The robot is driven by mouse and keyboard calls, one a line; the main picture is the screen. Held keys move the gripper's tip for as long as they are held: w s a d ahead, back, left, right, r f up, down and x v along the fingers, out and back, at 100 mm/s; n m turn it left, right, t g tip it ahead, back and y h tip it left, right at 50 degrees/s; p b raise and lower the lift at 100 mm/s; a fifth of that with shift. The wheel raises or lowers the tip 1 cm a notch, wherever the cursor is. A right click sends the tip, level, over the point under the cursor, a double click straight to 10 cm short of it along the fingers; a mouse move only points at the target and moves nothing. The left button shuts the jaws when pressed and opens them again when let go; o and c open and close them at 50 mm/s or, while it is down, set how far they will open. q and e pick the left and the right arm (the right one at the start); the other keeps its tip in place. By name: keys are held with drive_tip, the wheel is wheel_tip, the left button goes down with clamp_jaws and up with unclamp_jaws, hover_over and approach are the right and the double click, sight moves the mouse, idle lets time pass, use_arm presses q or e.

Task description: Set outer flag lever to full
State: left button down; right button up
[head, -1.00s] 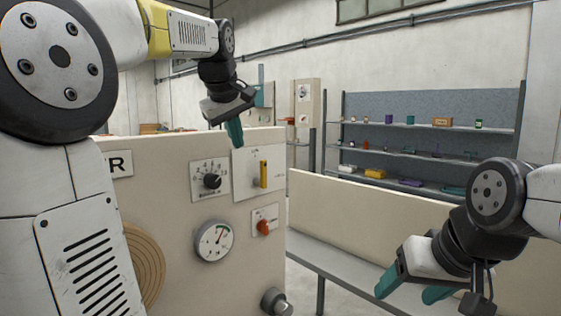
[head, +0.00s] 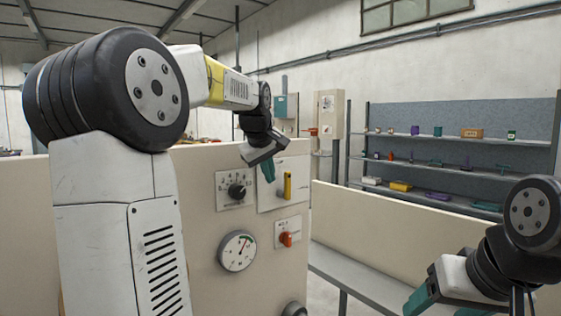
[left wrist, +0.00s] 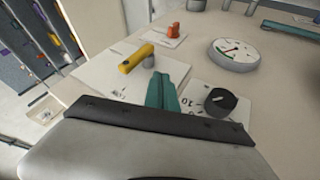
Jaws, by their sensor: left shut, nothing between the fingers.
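A yellow lever (head: 287,185) stands upright on a white plate on the beige machine panel (head: 205,270); I cannot read the plate's labels. It also shows in the left wrist view (left wrist: 136,59), with a grey round hub at one end. My left gripper (head: 267,171) is shut and empty, its teal fingertips just left of the lever's upper part and in front of the plate. In the left wrist view the fingertips (left wrist: 163,90) are beside the lever, with a small gap visible. My right gripper (head: 442,303) is open and empty at the lower right, well away from the panel.
A black dial knob (head: 237,190) is left of the lever, close to my left fingers. A round gauge (head: 237,251) and a red-orange knob (head: 286,239) sit below. A low beige wall (head: 400,230) and shelves (head: 460,150) stand at the right.

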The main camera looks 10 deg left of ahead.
sight(288, 186)
use_arm(q)
drive_tip(key=shift+w+d+f, duration=0.1)
drive_tip(key=shift+w+d, duration=0.55)
drive_tip(key=shift+w, duration=0.2)
drive_tip(key=shift+w+d, duration=0.6)
drive_tip(key=shift+w, duration=0.2)
